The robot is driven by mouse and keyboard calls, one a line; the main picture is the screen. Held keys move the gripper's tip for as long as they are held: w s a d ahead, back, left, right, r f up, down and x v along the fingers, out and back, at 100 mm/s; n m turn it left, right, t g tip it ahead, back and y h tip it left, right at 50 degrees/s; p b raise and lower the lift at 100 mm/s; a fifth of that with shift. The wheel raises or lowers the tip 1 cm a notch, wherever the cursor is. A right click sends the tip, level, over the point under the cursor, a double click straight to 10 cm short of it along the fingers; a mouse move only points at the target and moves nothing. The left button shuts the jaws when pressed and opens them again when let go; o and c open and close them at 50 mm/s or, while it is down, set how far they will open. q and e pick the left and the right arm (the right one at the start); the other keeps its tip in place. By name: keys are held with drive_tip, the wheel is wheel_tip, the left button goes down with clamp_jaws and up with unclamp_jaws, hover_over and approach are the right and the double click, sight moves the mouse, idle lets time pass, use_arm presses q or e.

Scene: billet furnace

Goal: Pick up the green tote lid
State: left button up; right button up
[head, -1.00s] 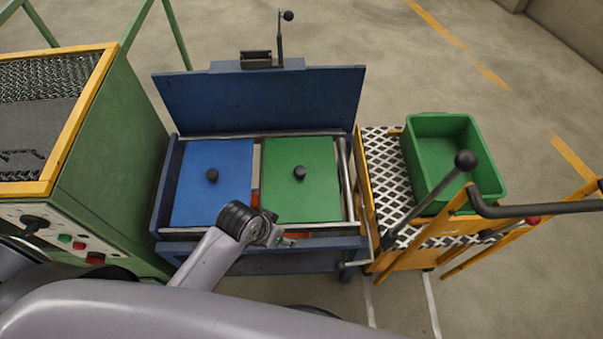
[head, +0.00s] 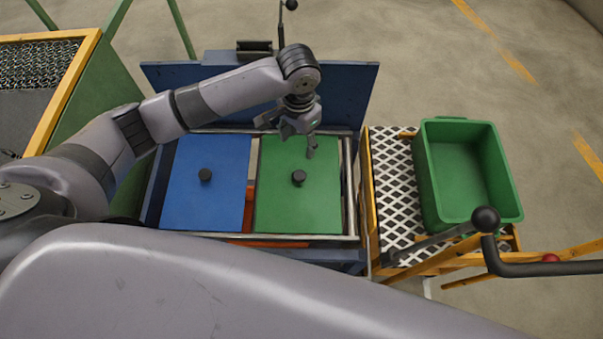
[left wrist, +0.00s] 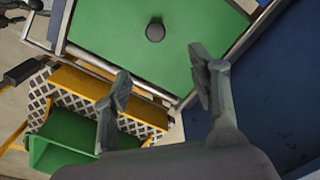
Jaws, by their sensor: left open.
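The green tote lid (head: 290,205) lies flat in the right half of the blue frame, with a dark round knob (head: 299,178) near its middle. My left gripper (head: 297,145) is open and empty, above the far part of the lid. In the left wrist view, the lid (left wrist: 190,50) and its knob (left wrist: 155,31) show beyond the open fingers (left wrist: 160,90), apart from them. My right gripper is not in view.
A blue lid (head: 205,208) with a knob lies left of the green one. A raised blue panel (head: 345,98) stands behind. On the right, a cart with a white mesh deck (head: 392,180) carries an open green tote (head: 430,180). A black-knobbed lever (head: 486,219) rises there.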

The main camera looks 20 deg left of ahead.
use_arm(q)
drive_tip(key=b, duration=0.1)
hover_over(299, 175)
drive_tip(key=f, duration=1.1)
drive_tip(key=shift+w, duration=0.4)
drive_tip(key=shift+f, duration=0.5)
drive_tip(key=f, duration=0.1)
drive_tip(key=s+f, duration=0.1)
drive_tip(key=f, duration=0.1)
drive_tip(key=shift+f, duration=0.3)
drive_tip(key=shift+w+f, duration=0.1)
drive_tip(key=shift+f, duration=0.55)
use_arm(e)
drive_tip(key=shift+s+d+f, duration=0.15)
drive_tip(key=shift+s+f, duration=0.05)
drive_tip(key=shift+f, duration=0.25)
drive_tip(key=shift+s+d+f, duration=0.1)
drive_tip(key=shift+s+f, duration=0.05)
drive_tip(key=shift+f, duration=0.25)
use_arm(q)
drive_tip(key=shift+c, duration=0.3)
clamp_jaws()
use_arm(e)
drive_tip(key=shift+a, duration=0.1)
